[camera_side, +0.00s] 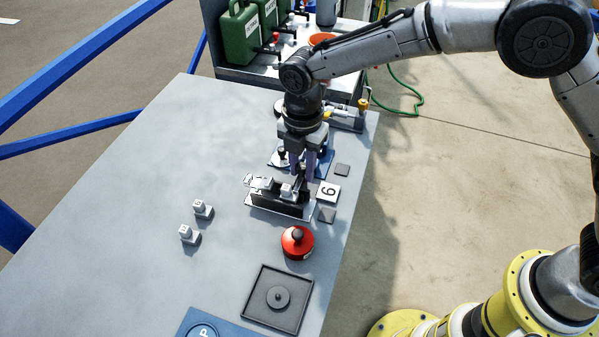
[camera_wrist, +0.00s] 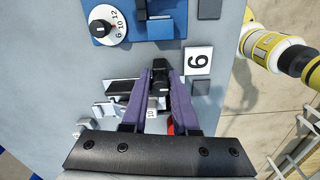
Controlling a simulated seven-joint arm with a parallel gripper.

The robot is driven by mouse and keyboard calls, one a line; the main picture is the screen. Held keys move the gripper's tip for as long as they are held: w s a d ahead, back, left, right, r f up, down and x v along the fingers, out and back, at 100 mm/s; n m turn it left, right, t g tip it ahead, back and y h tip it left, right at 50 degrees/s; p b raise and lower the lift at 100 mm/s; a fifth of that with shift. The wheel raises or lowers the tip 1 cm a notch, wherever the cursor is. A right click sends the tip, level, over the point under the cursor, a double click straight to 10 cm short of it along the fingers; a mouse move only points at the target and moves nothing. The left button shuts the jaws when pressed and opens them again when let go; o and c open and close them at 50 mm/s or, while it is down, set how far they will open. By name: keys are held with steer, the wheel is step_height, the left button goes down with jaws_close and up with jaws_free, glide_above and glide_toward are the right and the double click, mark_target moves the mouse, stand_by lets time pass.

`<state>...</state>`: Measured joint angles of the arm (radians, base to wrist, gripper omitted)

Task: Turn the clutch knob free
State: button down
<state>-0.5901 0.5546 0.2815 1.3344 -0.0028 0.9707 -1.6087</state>
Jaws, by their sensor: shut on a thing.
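My gripper (camera_side: 302,172) points straight down over a low black block (camera_side: 275,203) on the grey bench. In the wrist view its two purple fingers (camera_wrist: 160,82) are closed on a small dark knob (camera_wrist: 159,66), which shows between and just past the tips. I take this as the clutch knob; its turn angle cannot be read. In the side view the fingers hide most of it. Small pale blocks (camera_side: 262,183) sit along the black block.
A white plate marked 6 (camera_side: 328,193) lies close by on the right. A blue unit with a white dial (camera_wrist: 108,26) stands beyond. A red round part (camera_side: 297,242) and a square black tray (camera_side: 277,328) are nearer. The bench's left side is mostly clear.

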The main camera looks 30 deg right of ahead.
steer(key=shift+s+a+r, duration=0.1)
steer(key=shift+a, duration=0.1)
steer(key=n, duration=0.3)
steer(key=shift+n, duration=0.8)
steer(key=shift+n, duration=1)
steer(key=shift+s+n, duration=0.1)
steer(key=shift+n, duration=1.1)
